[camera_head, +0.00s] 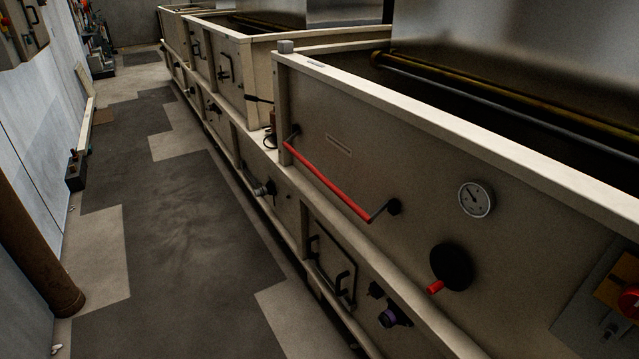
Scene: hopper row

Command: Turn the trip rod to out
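The trip rod appears to be the red bar (328,182) on the front face of the nearest hopper. It runs slantwise from upper left to lower right, on dark cranked end arms with a round black pivot at its right end. The bar stands off the panel on these arms. I cannot tell from this view which marked position it is in. Neither of my grippers is in view.
A round dial gauge (475,199) and a black handwheel with a red knob (451,267) sit right of the rod. A red switch on a yellow plate (618,291) is at far right. The aisle floor (185,230) is clear. A brown pipe (35,250) stands at left.

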